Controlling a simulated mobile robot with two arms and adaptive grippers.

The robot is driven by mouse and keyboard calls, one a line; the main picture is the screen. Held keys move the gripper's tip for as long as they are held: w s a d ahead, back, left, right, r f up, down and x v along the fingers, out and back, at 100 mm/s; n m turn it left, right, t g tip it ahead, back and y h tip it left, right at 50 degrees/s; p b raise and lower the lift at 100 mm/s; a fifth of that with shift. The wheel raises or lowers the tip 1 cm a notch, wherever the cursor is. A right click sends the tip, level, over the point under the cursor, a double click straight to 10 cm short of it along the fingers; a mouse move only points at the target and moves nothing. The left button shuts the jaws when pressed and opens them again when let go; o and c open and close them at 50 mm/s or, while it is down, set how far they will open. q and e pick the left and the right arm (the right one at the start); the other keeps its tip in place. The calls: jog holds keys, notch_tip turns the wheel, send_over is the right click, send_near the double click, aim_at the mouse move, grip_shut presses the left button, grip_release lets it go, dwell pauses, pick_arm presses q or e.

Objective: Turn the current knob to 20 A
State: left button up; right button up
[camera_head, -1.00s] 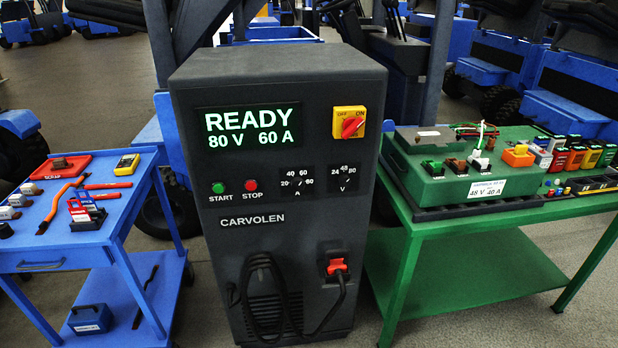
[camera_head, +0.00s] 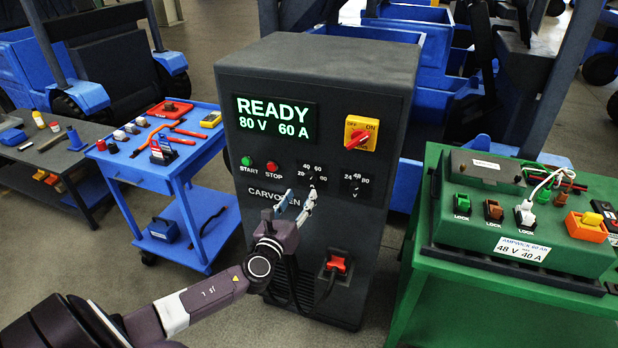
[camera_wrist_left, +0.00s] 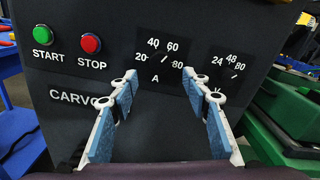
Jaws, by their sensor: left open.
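The dark current knob (camera_head: 312,182) is on the front of the grey CARVOLEN charger (camera_head: 250,165), inside a dial marked 20, 40, 60, 80 and A. In the left wrist view the knob (camera_wrist_left: 162,59) shows faintly, its mark pointing up and right towards 60. The display (camera_head: 276,119) reads READY, 80 V, 60 A. My left gripper (camera_head: 297,200) is open and empty, in front of the panel just below the current dial. In the left wrist view its fingers (camera_wrist_left: 159,82) stand either side of the A label, apart from the knob. My right gripper is in neither view.
The voltage knob (camera_head: 356,184) is just right of the current dial. START (camera_head: 246,161) and STOP (camera_head: 271,167) buttons are left of it. A red switch (camera_head: 359,138) sits above. A green table (camera_head: 470,290) stands close at right, a blue cart (camera_head: 175,180) at left.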

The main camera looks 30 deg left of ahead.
aim_at(309, 180)
pick_arm(q)
jog(key=x, duration=0.6)
jog(key=shift+w+r, duration=0.15)
jog(key=shift+w, duration=0.25)
jog(key=shift+w+a, duration=0.25)
jog(key=shift+w, duration=0.2)
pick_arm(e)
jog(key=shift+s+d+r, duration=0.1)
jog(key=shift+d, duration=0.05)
pick_arm(q)
jog(key=c, duration=1.2)
jog(key=shift+o, duration=0.2)
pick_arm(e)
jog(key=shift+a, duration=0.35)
